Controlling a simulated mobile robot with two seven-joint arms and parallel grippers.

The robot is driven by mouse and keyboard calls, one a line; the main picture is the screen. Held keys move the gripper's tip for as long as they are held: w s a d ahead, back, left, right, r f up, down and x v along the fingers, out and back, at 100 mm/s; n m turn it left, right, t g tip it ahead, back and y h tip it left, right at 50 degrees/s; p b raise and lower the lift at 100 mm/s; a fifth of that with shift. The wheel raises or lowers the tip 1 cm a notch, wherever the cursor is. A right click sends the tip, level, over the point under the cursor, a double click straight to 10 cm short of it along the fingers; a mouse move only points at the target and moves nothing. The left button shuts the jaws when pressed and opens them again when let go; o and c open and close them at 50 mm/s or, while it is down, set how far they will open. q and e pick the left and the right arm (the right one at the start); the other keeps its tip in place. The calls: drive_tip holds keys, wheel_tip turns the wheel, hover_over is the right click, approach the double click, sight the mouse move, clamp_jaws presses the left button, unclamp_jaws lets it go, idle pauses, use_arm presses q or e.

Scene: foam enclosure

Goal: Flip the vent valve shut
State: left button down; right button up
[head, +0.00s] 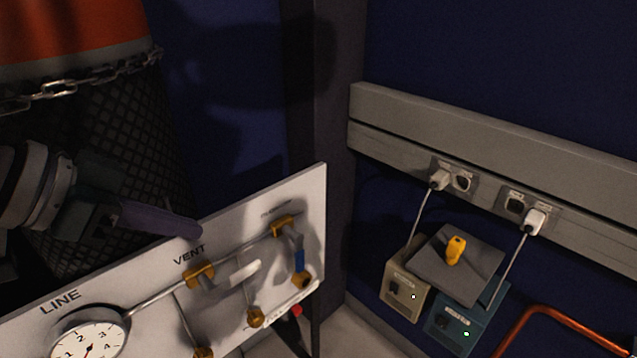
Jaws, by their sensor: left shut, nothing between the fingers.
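The vent valve (199,274) is a brass fitting on the white panel (150,318), just below the printed word VENT. A pale lever handle (242,272) lies to the right of it, pointing right and slightly up, close to the line of the pipe. My left gripper (192,228) comes in from the left, with its fingers shut and empty. In the picture its tips are just above the VENT label and the valve; I cannot tell how far they stand off the panel. My right gripper is not in view.
A chained cylinder (75,30) stands behind my left arm. Two small boxes under a grey plate (425,268) and a copper pipe (560,310) are at right.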

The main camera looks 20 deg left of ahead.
use_arm(q)
drive_tip(key=b, duration=0.2)
hover_over(251, 263)
drive_tip(key=s+a, duration=0.1)
drive_tip(key=s, duration=0.1)
drive_tip(key=f, duration=0.5)
drive_tip(key=shift+s+f, duration=0.2)
drive_tip(key=shift+f, duration=0.05)
wheel_tip(251, 263, down, 3)
drive_tip(key=shift+r, duration=0.2)
drive_tip(key=shift+f, duration=0.6)
drive_tip(key=shift+a, duration=0.1)
drive_tip(key=shift+g, duration=0.3)
drive_tip(key=shift+p, duration=0.35)
